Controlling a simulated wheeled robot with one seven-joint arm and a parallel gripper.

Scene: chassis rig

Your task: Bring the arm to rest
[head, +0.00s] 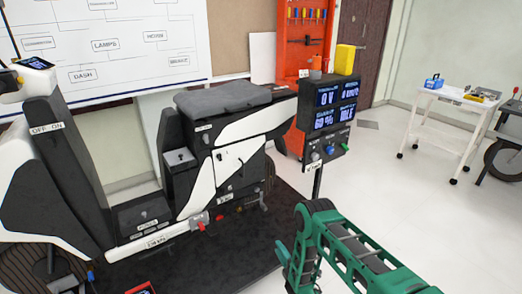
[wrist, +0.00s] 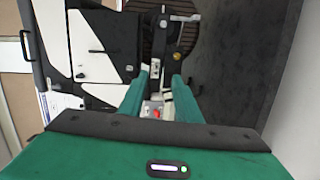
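My green arm (head: 345,245) reaches in from the lower right of the head view, bent at a joint, with its lower part running down past the bottom edge. In the wrist view my gripper (wrist: 160,80) shows two green fingers with a clear gap between them. It is open, with nothing visibly held. A small red part (wrist: 157,113) shows in the gap; I cannot tell its distance. The black and white scooter rig (head: 235,160) stands left of the arm in the head view, apart from it. Its wheel (wrist: 160,40) shows beyond the fingers in the wrist view.
A display panel (head: 327,105) on a post stands behind the arm, with a yellow container (head: 344,60) on top. A black mat (head: 245,250) lies under the rig. A white cart (head: 440,115) stands at the right. The pale floor (head: 390,200) between is clear.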

